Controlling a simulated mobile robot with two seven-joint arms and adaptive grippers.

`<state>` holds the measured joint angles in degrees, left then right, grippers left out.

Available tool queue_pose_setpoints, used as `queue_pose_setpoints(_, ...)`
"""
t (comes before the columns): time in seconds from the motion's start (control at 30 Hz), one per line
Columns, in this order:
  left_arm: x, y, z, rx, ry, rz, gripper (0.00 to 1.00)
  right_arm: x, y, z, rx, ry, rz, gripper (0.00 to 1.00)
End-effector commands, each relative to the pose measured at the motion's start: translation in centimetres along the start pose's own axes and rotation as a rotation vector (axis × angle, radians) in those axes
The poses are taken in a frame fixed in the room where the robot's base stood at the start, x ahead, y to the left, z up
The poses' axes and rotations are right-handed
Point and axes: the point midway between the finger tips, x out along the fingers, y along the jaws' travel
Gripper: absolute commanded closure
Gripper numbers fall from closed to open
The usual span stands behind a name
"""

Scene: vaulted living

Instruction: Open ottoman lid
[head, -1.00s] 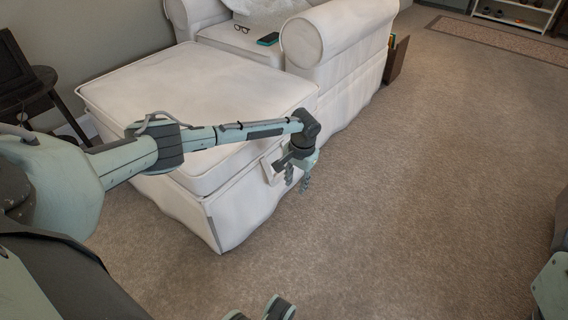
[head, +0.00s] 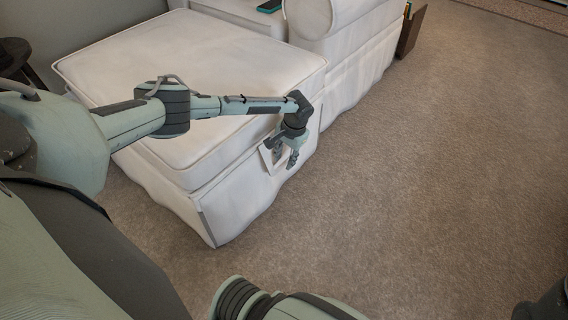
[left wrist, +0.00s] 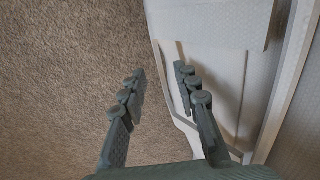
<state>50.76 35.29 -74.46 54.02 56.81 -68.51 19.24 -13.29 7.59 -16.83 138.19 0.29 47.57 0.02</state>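The white ottoman (head: 232,207) stands on the carpet, its padded lid (head: 170,60) lying flat and closed on the base. A pale flap (head: 268,158) sticks out on the ottoman's side below the lid seam. In the left wrist view the gripper (left wrist: 160,80) is open, one finger over carpet and the other over the white flap (left wrist: 220,75). I cannot tell whether that finger touches it. My left forearm crosses above the lid.
A white armchair (head: 350,50) stands behind the ottoman, with a phone (head: 269,6) on its seat. A brown holder (head: 410,30) leans at its side. A dark stool (head: 15,60) is at the left.

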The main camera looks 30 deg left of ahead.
Motion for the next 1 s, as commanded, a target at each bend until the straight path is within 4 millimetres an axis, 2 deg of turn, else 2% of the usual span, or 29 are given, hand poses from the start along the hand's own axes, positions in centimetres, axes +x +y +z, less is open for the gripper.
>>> queue_pose_setpoints(0.03, 0.78, 0.08, -0.03, 0.000, 0.000, 0.000, 0.69, -0.18, -0.05, 0.05, -0.001, 0.007, -0.007, 0.60)
queue_pose_setpoints(0.13, 1.40, -0.01, -0.05, -0.001, 0.001, -0.001, 0.69, -0.02, -0.09, 0.14, -0.003, 0.011, -0.015, 0.60)
queue_pose_setpoints(0.43, 1.56, -0.03, -0.04, 0.000, 0.001, 0.000, 0.69, 0.16, -0.09, 0.17, -0.004, 0.012, -0.019, 0.60)
queue_pose_setpoints(0.7, 1.56, -0.02, -0.02, 0.000, 0.001, 0.000, 1.00, 0.15, -0.09, 0.17, -0.004, 0.012, -0.019, 0.60)
queue_pose_setpoints(1.0, 1.57, -0.02, -0.01, 0.000, 0.001, 0.000, 1.00, 0.15, -0.08, 0.16, -0.004, 0.012, -0.019, 0.60)
